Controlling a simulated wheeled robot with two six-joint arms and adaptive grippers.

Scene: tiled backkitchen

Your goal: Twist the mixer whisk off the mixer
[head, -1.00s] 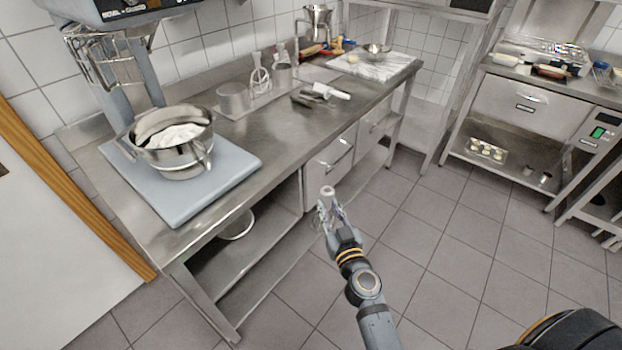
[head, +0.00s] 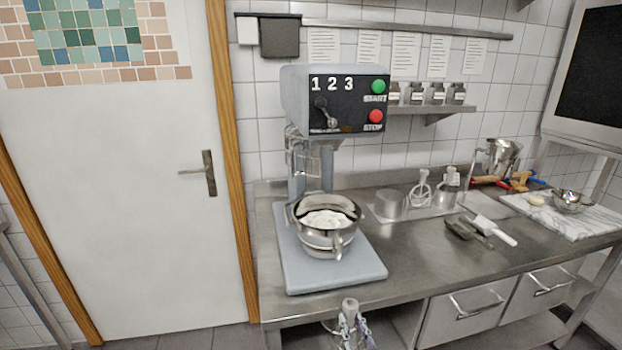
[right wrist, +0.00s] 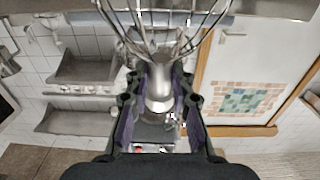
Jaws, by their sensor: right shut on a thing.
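The mixer (head: 335,100) stands on the steel counter in the head view, with a grey head, a dial and green and red buttons. Its steel bowl (head: 327,243), with white contents, sits on the grey base. My right gripper (head: 352,322) is low in front of the counter edge, apart from the mixer. It is shut on the hub of the mixer whisk (right wrist: 158,95); in the right wrist view the whisk's wire loops fan out beyond the fingers. In the head view the whisk's metal shank (head: 350,304) points up and its wires are mostly cut off. My left gripper is not in view.
Right of the mixer, a tray holds a metal pot (head: 390,204) and a beater (head: 421,190). A scraper (head: 495,230) and a dark tool lie on the counter before it. A marble board (head: 590,222) is at far right. A white door (head: 120,200) is at left.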

